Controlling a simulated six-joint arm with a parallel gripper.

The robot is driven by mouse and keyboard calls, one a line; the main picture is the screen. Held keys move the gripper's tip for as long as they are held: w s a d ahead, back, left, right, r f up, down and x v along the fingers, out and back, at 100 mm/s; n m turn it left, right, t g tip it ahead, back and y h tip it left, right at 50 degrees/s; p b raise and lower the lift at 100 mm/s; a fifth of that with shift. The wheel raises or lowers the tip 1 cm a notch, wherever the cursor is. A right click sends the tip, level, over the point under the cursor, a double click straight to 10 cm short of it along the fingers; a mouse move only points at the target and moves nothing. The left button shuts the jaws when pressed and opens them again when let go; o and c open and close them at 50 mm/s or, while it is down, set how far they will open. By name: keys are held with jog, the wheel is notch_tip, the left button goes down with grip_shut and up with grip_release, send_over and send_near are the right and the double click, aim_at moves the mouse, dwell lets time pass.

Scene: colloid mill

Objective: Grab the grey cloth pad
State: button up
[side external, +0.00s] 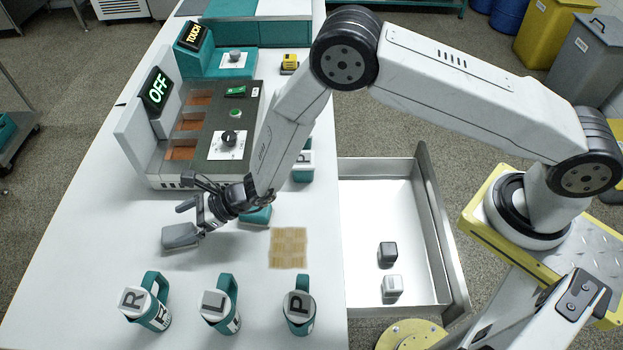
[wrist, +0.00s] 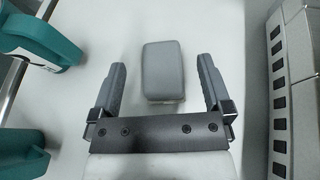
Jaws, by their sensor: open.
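The grey cloth pad (side external: 180,236), a rounded block, lies on the white table at the left, in front of the machine. In the wrist view the grey pad (wrist: 163,72) shows upright in the picture, with its lower part between the two fingers and its upper part beyond their tips. My gripper (side external: 193,220) is open, with its fingers spread close to the pad in the side view. In the wrist view my gripper (wrist: 161,66) shows a gap on each side of the pad. Nothing is held. Its height above the pad is hard to tell.
Teal mugs marked R (side external: 146,302), L (side external: 220,305) and P (side external: 299,308) stand along the front. A tan woven mat (side external: 288,247) lies right of the gripper. The machine (side external: 217,125) stands behind.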

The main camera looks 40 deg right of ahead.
aim_at(167, 234)
notch_tip(167, 234, down, 3)
jog(key=shift+r, duration=0.1)
jog(key=shift+x, duration=1.5)
jog(key=shift+c, duration=0.2)
jog(key=c, duration=1.2)
jog(key=shift+r, duration=0.15)
jog(key=shift+r, duration=0.75)
jog(key=s+d+r, duration=0.2)
jog(key=s+r, duration=0.1)
jog(key=s, duration=0.1)
jog(key=s+d+r, duration=0.3)
jog(key=s+r, duration=0.1)
jog(key=s+d+r, duration=0.2)
jog(key=s+r, duration=0.1)
jog(key=r, duration=0.1)
jog(key=shift+s+d+r, duration=0.15)
jog(key=shift+s+d, duration=0.1)
jog(key=shift+s, duration=0.15)
